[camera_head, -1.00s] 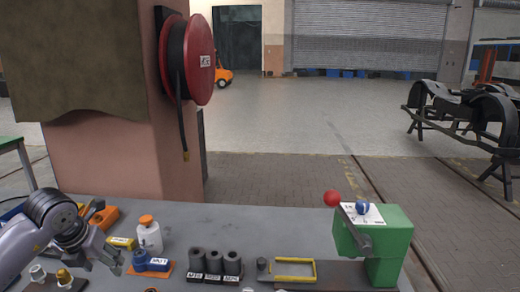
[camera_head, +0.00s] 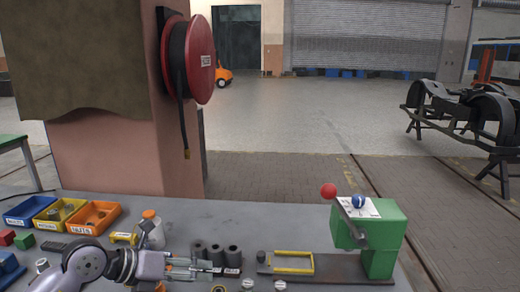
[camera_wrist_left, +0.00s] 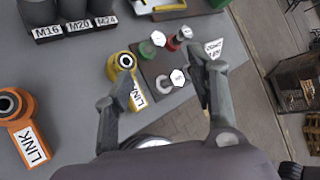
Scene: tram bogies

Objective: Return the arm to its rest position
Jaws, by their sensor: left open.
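My left gripper (camera_head: 208,268) reaches in from the lower left of the head view, pointing right over the bench, just in front of the black sockets (camera_head: 216,252). Its fingers are apart and nothing shows held between them. In the left wrist view the open fingers (camera_wrist_left: 163,68) frame a dark plate with several bolts (camera_wrist_left: 168,62). A yellow link (camera_wrist_left: 124,66) lies beside the left finger, and an orange link (camera_wrist_left: 14,112) is at the left edge. My right gripper is not in view.
Blue, yellow and orange bins (camera_head: 94,217) stand at the back left of the bench. A green lever device (camera_head: 384,238) with a red knob stands at the right. The bench's back middle is clear.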

